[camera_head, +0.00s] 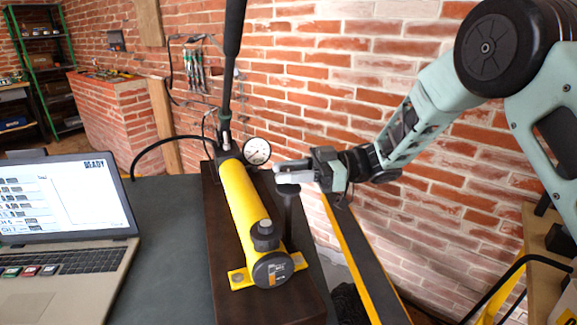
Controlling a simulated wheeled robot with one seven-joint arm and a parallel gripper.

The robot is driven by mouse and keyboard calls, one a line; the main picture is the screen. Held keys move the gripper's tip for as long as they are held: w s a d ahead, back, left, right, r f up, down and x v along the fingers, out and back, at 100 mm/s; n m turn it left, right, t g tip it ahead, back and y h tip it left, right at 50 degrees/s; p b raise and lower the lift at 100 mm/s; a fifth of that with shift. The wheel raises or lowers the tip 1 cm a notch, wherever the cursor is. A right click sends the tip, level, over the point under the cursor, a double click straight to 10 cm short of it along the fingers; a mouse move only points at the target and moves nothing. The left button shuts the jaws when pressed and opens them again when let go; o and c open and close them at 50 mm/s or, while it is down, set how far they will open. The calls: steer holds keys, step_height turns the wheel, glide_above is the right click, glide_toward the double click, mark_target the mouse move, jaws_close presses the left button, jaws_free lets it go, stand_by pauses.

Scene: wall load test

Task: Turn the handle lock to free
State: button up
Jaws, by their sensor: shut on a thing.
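A yellow hand pump (244,205) lies on a dark wooden block (225,300). Its long black handle (231,70) stands nearly upright at the far end. A black upright post with a wider top (289,211) stands to the right of the pump's cylinder; it may be the handle lock, but no marking on it can be read. My gripper (288,175) reaches in from the right at the top of this post. Its pale fingers are shut on the post's top, which they partly hide. The lock's exact turn position cannot be made out.
A round pressure gauge (257,151) stands just left of my gripper. A laptop (65,220) showing "READY" sits on the left of the dark table (160,240). A brick wall (440,200) lies close behind my arm. A yellow-and-black beam (362,265) slopes down at right.

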steer(key=shift+n+g+h+p, duration=0.25)
steer(key=shift+n+g+h, duration=0.25)
steer(key=shift+n+g, duration=0.7)
steer(key=shift+n+g+h+p, duration=0.2)
steer(key=shift+n+g+h, duration=0.4)
steer(key=shift+g, duration=1)
steer(key=shift+n, duration=0.3)
steer(key=o, duration=1)
steer(key=shift+c, duration=0.2)
steer(key=b+v, duration=0.1)
steer(key=v, duration=1.6)
steer(key=shift+w+b, duration=0.25)
steer(key=shift+b, duration=0.05)
